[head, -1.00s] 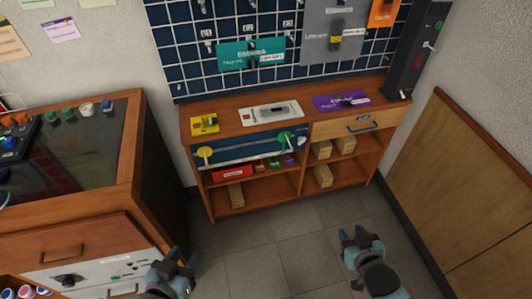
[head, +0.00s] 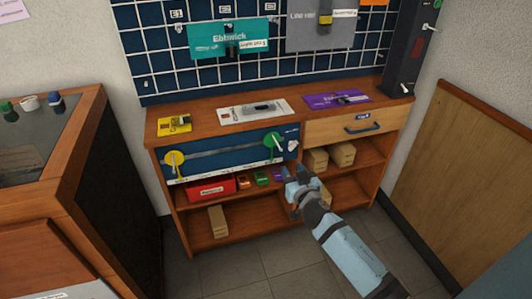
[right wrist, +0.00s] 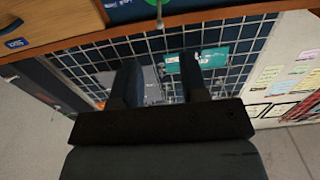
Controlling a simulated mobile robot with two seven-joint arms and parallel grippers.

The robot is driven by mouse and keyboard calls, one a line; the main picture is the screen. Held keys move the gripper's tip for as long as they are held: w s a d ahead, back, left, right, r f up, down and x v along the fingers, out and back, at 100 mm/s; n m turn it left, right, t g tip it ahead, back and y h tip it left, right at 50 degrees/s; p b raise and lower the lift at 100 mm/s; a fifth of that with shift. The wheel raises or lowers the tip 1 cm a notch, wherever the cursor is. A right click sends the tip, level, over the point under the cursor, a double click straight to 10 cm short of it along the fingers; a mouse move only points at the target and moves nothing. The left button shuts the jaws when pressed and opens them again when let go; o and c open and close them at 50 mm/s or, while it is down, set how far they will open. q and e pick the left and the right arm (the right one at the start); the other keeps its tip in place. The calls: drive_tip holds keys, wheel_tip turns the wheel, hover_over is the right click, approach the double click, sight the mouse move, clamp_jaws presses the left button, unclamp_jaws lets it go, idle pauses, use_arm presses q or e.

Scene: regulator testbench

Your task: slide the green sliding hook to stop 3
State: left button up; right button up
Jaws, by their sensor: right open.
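The green sliding hook (head: 273,143) is a round green disc with a pale hook. It sits near the right end of a metal rail (head: 222,153) on the blue panel of the wooden shelf unit. A yellow round hook (head: 174,159) sits at the rail's left end. Stop markings are too small to read. My right gripper (head: 293,177) is below and right of the green hook, apart from it, in front of the shelf. In the right wrist view its two fingers (right wrist: 160,82) are spread and empty, and a bit of green with a metal hook shows at the top edge.
A drawer with a dark handle (head: 363,127) is right of the blue panel. Wooden blocks (head: 342,153) and a red box (head: 211,187) fill the shelves below. A wooden cabinet (head: 66,190) stands at left, a wooden panel (head: 465,165) at right. Floor between is clear.

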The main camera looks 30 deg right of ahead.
sight(281, 150)
drive_tip(key=b+x, duration=0.2)
drive_tip(key=x, duration=1.1)
drive_tip(key=shift+w+r, duration=0.1)
clamp_jaws()
